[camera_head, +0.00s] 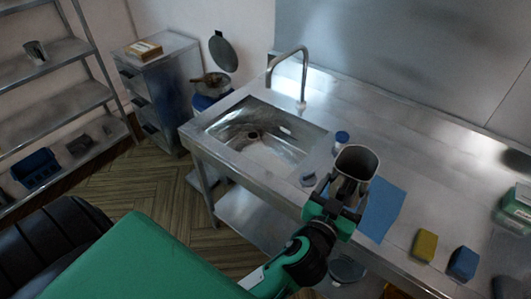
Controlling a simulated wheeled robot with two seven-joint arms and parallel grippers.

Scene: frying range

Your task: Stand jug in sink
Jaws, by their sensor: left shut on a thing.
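The metal jug (357,162) is upright or nearly so, its open mouth facing up toward the camera. My left gripper (338,199) is shut on it, at the jug's near side, and hides its lower part. The jug is above the counter to the right of the sink, over the edge of a blue cloth; I cannot tell if it touches the counter. The steel sink (270,140) has a basin with a dark drain and shows nothing standing in it. My right gripper is not in view.
A tall tap (303,80) rises behind the sink. A blue-capped container (341,140) stands between sink and jug. A blue cloth (384,208), a yellow sponge (425,245) and a blue sponge (462,263) lie on the right counter. Shelves (50,98) stand left.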

